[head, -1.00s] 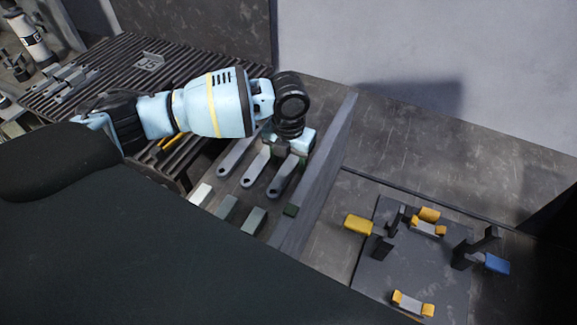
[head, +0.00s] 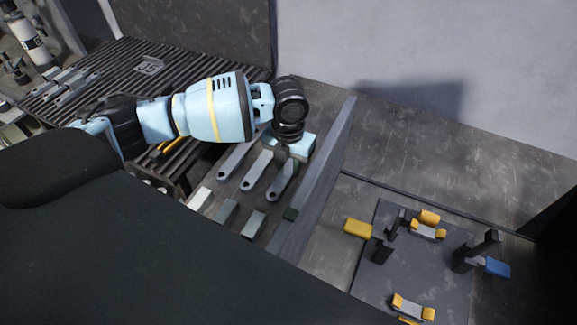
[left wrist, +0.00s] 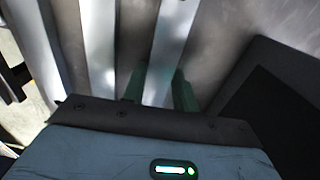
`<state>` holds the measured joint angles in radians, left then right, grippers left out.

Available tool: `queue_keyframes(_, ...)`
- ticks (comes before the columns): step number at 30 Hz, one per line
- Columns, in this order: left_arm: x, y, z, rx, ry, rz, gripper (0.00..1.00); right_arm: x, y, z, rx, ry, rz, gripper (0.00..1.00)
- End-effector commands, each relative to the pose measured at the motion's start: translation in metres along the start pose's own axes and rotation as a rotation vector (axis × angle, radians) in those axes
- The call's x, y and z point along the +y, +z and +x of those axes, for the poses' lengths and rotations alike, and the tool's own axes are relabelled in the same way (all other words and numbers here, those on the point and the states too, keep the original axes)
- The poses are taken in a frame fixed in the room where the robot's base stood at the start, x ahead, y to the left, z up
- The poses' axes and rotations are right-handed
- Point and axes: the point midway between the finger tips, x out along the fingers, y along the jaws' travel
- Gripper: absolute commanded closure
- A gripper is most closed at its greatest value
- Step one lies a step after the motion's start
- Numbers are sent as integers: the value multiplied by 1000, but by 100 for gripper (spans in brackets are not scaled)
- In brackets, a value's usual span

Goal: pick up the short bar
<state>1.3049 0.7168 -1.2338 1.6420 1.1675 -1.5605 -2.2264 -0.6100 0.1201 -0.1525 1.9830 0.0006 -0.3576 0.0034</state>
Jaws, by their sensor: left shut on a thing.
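Three grey metal bars with a hole at the near end lie side by side in the bin. I take the rightmost, the short bar (head: 277,187), as the one in my grip; its far end is hidden by the gripper. My left gripper (head: 287,160) is low over it, with dark green fingers on either side. In the left wrist view, the short bar (left wrist: 165,50) runs between the two fingers (left wrist: 159,92), which are shut on it. It seems still level with its neighbours; I cannot tell whether it is lifted. My right gripper is not in view.
The middle bar (head: 256,171) and left bar (head: 234,158) lie close beside it. Several small blocks (head: 227,212) lie nearer. A tall grey bin wall (head: 318,185) stands just right. Beyond it lies a dark fixture plate (head: 400,275) with yellow-tipped holders.

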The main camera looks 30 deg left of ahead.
Motion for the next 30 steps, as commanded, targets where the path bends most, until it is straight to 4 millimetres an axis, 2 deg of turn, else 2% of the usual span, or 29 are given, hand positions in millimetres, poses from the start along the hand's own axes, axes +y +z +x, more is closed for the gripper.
queue_keyframes(12,0,1,-72,-6,-2,0,100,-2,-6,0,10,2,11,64)
queue_keyframes(16,0,1,-88,-5,-1,0,100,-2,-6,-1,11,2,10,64)
queue_keyframes(21,0,0,-98,-2,-1,0,100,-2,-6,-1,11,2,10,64)
queue_keyframes(30,3,0,-98,-1,-1,-5,100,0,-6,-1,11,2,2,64)
